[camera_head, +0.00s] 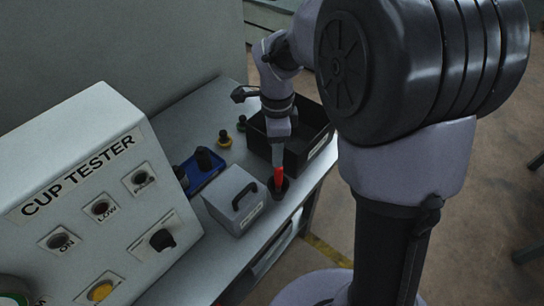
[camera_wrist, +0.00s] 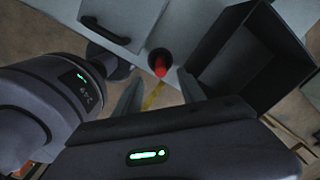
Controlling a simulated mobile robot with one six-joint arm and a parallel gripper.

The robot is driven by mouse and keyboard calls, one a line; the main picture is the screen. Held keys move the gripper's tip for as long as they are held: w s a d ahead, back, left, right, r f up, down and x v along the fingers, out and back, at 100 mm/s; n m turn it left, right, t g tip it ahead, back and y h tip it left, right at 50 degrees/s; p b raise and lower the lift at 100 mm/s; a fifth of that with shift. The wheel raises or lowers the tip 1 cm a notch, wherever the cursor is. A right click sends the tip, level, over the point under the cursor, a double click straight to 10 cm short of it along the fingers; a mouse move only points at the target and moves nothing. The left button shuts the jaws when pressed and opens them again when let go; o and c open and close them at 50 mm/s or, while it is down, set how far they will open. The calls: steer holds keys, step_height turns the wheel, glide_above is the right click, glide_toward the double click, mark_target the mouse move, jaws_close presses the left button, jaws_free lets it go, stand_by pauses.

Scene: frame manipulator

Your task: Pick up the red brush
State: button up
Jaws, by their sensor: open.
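The red brush (camera_head: 278,177) stands upright in a small dark cup (camera_head: 284,187) near the front edge of the bench, beside a grey box. In the wrist view the red brush (camera_wrist: 160,66) shows end-on in the dark cup (camera_wrist: 158,54). My gripper (camera_head: 279,160) is directly above the brush, pointing down. In the wrist view my gripper (camera_wrist: 160,95) has its two fingers apart, with the brush beyond and between them. The fingers do not visibly grip it. The brush's lower end is hidden in the cup.
A grey box with a black handle (camera_head: 234,201) stands left of the cup. A black open bin (camera_head: 318,143) stands close behind it. A blue tray (camera_head: 203,176) with dark items and the CUP TESTER panel (camera_head: 75,175) are farther left.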

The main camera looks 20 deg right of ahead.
mark_target(279, 177)
step_height(279, 177, down, 8)
steer(key=shift+r+b, duration=0.25)
steer(key=shift+b, duration=0.8)
steer(key=f+b, duration=0.1)
steer(key=f, duration=0.2)
steer(key=d+f+b, duration=0.1)
steer(key=f, duration=0.1)
steer(key=shift+s+f+b, duration=0.1)
steer(key=shift+s+b, duration=0.05)
steer(key=shift+b, duration=0.15)
steer(key=shift+a, duration=0.1)
jaws_close()
